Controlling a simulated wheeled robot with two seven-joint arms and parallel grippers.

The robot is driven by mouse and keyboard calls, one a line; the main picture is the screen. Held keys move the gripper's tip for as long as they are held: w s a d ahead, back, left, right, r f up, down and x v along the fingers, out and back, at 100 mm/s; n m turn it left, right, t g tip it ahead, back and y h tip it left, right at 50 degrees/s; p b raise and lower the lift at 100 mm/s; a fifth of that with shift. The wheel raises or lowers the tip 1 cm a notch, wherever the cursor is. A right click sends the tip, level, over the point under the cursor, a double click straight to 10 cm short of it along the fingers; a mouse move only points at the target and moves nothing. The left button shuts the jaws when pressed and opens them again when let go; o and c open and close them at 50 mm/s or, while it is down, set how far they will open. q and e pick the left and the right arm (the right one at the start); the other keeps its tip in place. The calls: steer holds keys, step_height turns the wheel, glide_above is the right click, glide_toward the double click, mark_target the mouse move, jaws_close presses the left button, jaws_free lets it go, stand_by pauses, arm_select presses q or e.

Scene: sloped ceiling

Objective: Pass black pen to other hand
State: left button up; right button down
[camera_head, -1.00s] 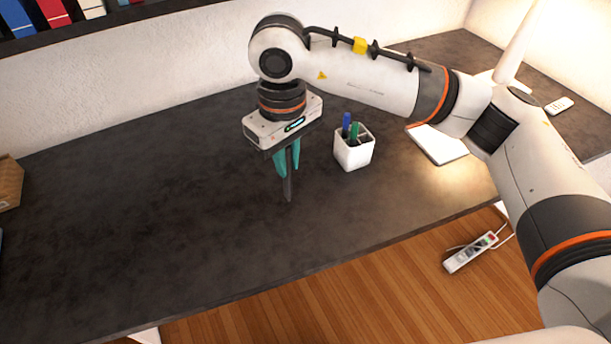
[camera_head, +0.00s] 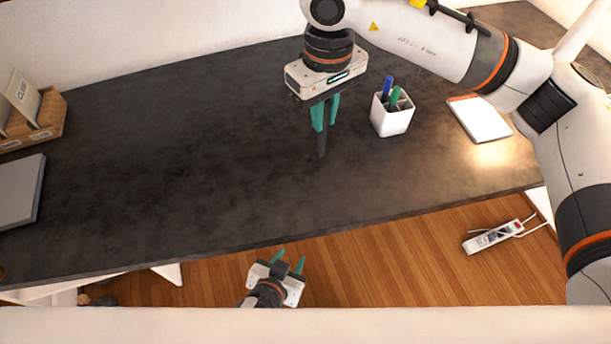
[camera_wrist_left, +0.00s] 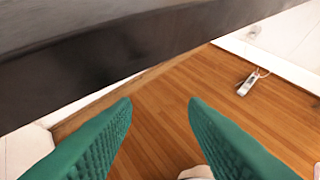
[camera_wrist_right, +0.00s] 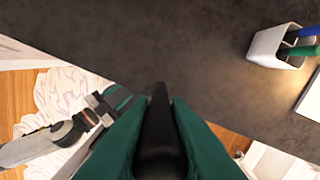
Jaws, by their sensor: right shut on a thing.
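The black pen (camera_head: 322,143) hangs upright, pointing down, from my right gripper (camera_head: 325,122), above the dark desk. In the right wrist view the black pen (camera_wrist_right: 160,125) sits between the teal fingers of the right gripper (camera_wrist_right: 162,108), which are shut on it. My left gripper (camera_head: 289,262) is open and empty, low in front of the desk's near edge, over the wooden floor. The left wrist view shows the left gripper (camera_wrist_left: 160,105) with its teal fingers wide apart and nothing between them. It also shows in the right wrist view (camera_wrist_right: 112,100).
A white pen cup (camera_head: 392,117) with a blue and a green pen stands right of the right gripper. A notepad (camera_head: 480,120) lies further right. A wooden organizer (camera_head: 40,122) and a grey laptop-like slab (camera_head: 20,190) are at left. The desk (camera_head: 180,150) is clear in its middle.

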arm_select(q)
steer(key=w+d+r+t+h, duration=0.1)
steer(key=d+r+t, duration=0.1)
steer(key=r, duration=0.6)
steer(key=w+d+r+t+h, duration=0.1)
steer(key=w+r+t, duration=0.1)
steer(key=r, duration=0.5)
steer(key=t, duration=0.3)
glide_toward(325, 135)
steer(key=shift+n, duration=0.3)
steer(key=x, duration=1.2)
steer(key=shift+w, duration=0.1)
steer(key=shift+d, duration=0.1)
jaws_close()
arm_select(e)
steer(key=c, duration=1.3)
jaws_free()
